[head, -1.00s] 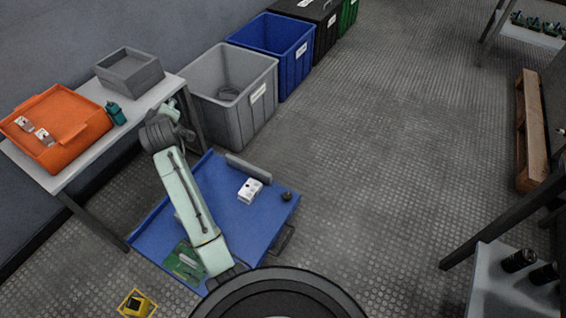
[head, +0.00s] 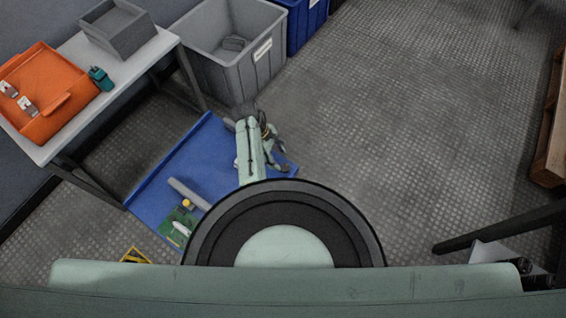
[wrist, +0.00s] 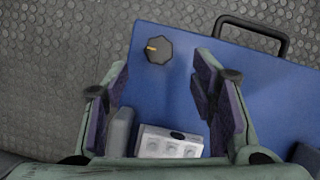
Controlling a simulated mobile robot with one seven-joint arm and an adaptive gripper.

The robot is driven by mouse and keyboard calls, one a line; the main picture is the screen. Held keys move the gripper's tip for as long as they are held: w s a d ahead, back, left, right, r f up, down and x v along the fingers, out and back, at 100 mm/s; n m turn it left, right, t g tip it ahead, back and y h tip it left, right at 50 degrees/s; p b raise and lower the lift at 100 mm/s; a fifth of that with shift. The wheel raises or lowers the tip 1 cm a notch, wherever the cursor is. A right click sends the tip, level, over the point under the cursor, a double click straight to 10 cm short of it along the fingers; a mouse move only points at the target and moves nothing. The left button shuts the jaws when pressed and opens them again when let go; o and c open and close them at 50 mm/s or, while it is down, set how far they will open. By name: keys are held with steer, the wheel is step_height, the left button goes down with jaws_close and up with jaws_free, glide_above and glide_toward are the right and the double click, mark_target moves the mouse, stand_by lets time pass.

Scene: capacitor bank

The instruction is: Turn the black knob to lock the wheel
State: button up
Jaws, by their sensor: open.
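The black knob (wrist: 158,48) is in the wrist view, near a corner of the blue platform (wrist: 180,80). It is faceted, with a yellow mark pointing left. My gripper (wrist: 162,72) is open and empty. Its two fingers stand apart on either side, and the knob shows beyond the gap between their tips. How high the fingers are above the platform I cannot tell. In the head view my gripper (head: 272,150) is over the right side of the blue platform (head: 165,165), and I cannot make out the knob there. I see no wheel.
A white block (wrist: 170,142) and a grey bar (wrist: 122,130) lie near my fingers in the wrist view. A black handle (wrist: 255,30) juts from the platform edge. A grey bin (head: 215,75) and a table with an orange tray (head: 45,95) stand behind and left.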

mark_target(285, 167)
steer(key=x, duration=0.6)
steer(key=shift+b, duration=0.35)
steer(key=shift+c, duration=0.2)
steer(key=c, duration=1.1)
